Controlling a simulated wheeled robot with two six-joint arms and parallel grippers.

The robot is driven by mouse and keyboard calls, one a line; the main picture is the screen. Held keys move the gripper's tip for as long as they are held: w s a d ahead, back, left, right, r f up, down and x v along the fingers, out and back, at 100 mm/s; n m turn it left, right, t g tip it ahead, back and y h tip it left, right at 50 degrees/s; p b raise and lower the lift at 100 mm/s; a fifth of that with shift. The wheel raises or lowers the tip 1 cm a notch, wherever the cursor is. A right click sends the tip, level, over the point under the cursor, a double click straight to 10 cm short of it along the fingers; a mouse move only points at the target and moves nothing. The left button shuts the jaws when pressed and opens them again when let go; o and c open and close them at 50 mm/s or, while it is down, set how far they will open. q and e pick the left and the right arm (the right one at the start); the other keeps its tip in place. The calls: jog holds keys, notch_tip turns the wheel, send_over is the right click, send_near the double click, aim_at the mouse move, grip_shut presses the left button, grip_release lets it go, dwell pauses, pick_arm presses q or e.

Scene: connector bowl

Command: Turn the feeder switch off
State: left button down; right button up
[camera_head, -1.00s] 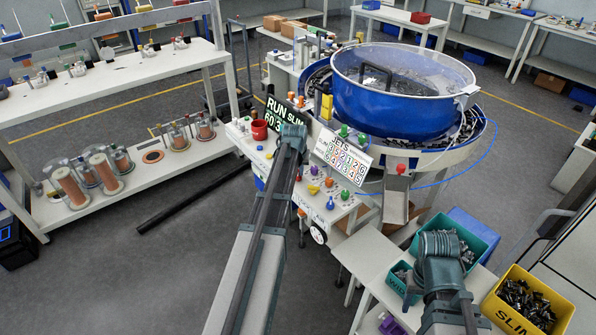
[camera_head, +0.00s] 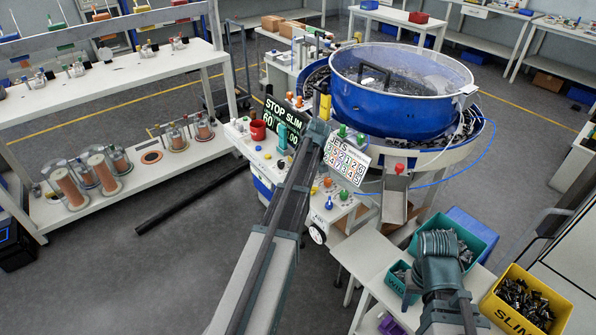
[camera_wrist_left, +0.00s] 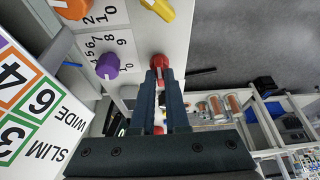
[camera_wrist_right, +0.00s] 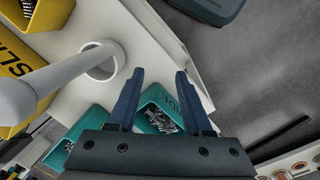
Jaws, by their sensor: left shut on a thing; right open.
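My left gripper (camera_head: 318,130) is over the control panel (camera_head: 262,158) in front of the blue bowl feeder (camera_head: 390,100). In the left wrist view its fingers are shut on a red knob (camera_wrist_left: 159,62) at their tips. The gripper hides this knob in the head view, and I see no label on it. The display (camera_head: 285,112) behind the panel reads STOP SLIM, with digits partly covered. My right gripper (camera_head: 438,245) is open and empty above the teal bins; its spread fingers show in the right wrist view (camera_wrist_right: 156,85).
A purple knob (camera_wrist_left: 108,66) and an orange knob stand near the held knob. A number board (camera_head: 346,160) is close to the left gripper. A red cup (camera_head: 258,130) stands on the panel.

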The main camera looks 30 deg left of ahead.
pick_arm(q)
jog(key=n, duration=0.1)
jog(key=n+g, duration=0.1)
jog(key=n, duration=0.2)
jog(key=shift+w+n+g, duration=0.3)
jog(key=shift+g, duration=0.1)
jog(key=shift+n+g, duration=0.7)
jog(key=shift+n, duration=1.2)
jog(key=c, duration=0.9)
grip_release()
jog(key=p+v, duration=1.2)
jog(key=v, duration=0.2)
jog(key=shift+w+p, duration=0.1)
jog(key=shift+p, duration=0.3)
pick_arm(e)
notch_tip(320, 180, up, 13)
